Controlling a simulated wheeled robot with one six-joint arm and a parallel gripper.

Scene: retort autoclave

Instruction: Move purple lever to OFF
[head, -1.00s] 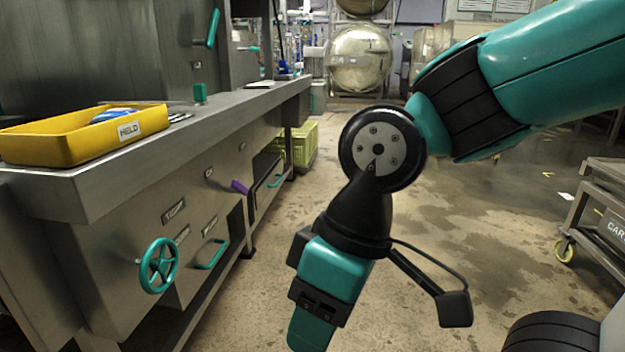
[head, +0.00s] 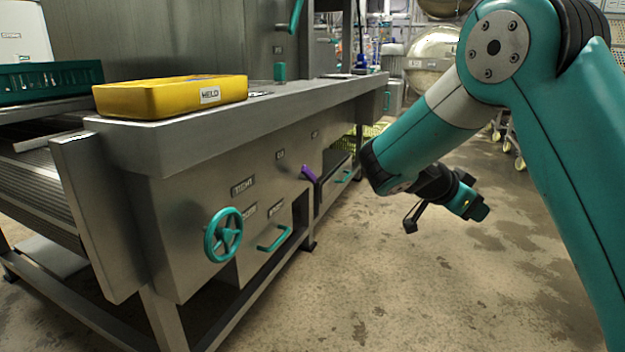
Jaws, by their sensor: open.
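The purple lever (head: 309,173) is on the front panel of the steel bench, right of the middle of the panel. It is tilted, its upper end pointing to the left. Any position marks beside it are too small to read. My gripper (head: 480,211) is to the right of the lever, over the open floor and well apart from the bench. It is small and seen from the side, pointing right, away from the panel. Nothing shows in it.
The panel also has a teal handwheel (head: 223,235) and a teal pull handle (head: 275,239). A yellow tray (head: 170,98) marked HELD sits on the steel bench (head: 270,110). A teal crate (head: 50,82) is at the left. The floor (head: 420,290) before the panel is clear.

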